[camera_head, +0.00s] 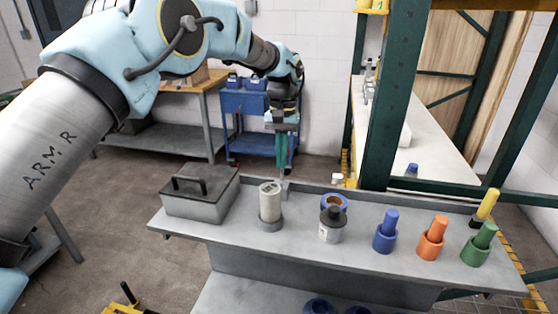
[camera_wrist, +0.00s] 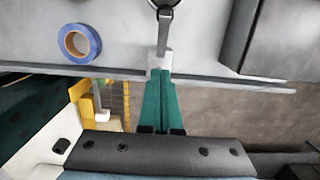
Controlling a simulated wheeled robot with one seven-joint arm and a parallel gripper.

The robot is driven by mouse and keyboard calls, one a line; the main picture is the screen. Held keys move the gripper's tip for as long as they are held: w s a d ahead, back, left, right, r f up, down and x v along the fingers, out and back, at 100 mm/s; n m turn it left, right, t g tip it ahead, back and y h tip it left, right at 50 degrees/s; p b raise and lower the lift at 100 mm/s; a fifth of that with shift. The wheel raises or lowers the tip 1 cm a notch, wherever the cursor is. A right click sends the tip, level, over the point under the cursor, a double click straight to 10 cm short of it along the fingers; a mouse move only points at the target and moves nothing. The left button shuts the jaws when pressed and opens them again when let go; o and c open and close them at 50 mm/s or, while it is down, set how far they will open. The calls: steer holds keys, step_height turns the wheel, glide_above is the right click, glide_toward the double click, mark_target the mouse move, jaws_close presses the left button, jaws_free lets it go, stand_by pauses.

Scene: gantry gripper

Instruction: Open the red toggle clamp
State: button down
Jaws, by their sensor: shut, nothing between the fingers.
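I cannot make out a clearly red toggle clamp in either view. The nearest in colour is an orange-red upright piece in a round base (camera_head: 431,238), on the right half of the grey bench in the head view. My gripper (camera_head: 282,166) has green fingers pointing down at the far edge of the bench, behind the white cylinder and well left of the orange-red piece. In the wrist view its fingers (camera_wrist: 162,74) are together and hold nothing. A narrow grey upright piece (camera_wrist: 163,45) shows just beyond the fingertips; I cannot tell whether they touch it.
The bench also bears a grey lidded box (camera_head: 201,205), a white cylinder (camera_head: 269,202), a dark-topped can (camera_head: 331,232), a blue tape roll (camera_wrist: 79,43), and blue (camera_head: 385,238), green (camera_head: 476,252) and yellow (camera_head: 488,205) pieces. A green post (camera_head: 387,100) stands behind the bench.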

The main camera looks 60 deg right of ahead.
steer(key=shift+w+d, duration=0.1)
steer(key=shift+d, duration=0.25)
step_height(320, 180, up, 9)
steer(key=shift+a, duration=0.2)
stand_by(0.4)
stand_by(0.7)
